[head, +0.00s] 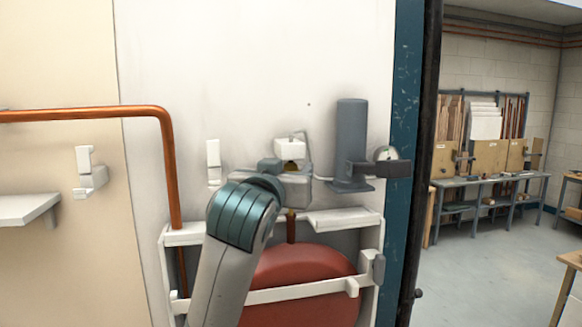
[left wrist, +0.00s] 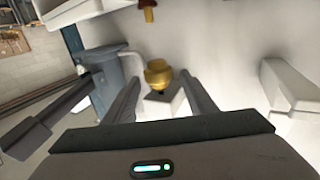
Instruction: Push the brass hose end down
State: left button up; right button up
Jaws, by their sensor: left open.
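The brass hose end (left wrist: 157,73) is a gold-coloured fitting on the wall side, seen in the left wrist view between and just beyond my fingertips. A pale block is beside it. My left gripper (left wrist: 158,84) is open, with one finger on each side of the fitting. I cannot tell whether either finger touches it. In the head view my left gripper (head: 287,170) is up at the white block (head: 289,149), and it mostly hides the fitting. A lower brass neck (head: 291,214) stands on the red vessel (head: 300,278). My right gripper is not in view.
A copper pipe (head: 168,160) runs down at the left. A white frame (head: 185,236) surrounds the red vessel. White wall brackets (head: 213,160) stick out nearby.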

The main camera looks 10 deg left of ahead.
pick_arm(q)
jog(key=shift+s+r, duration=0.15)
jog(key=shift+c, duration=0.9)
grip_shut()
notch_tip(320, 180, down, 6)
jog(key=b, duration=0.3)
jog(key=shift+o, duration=0.9)
grip_release()
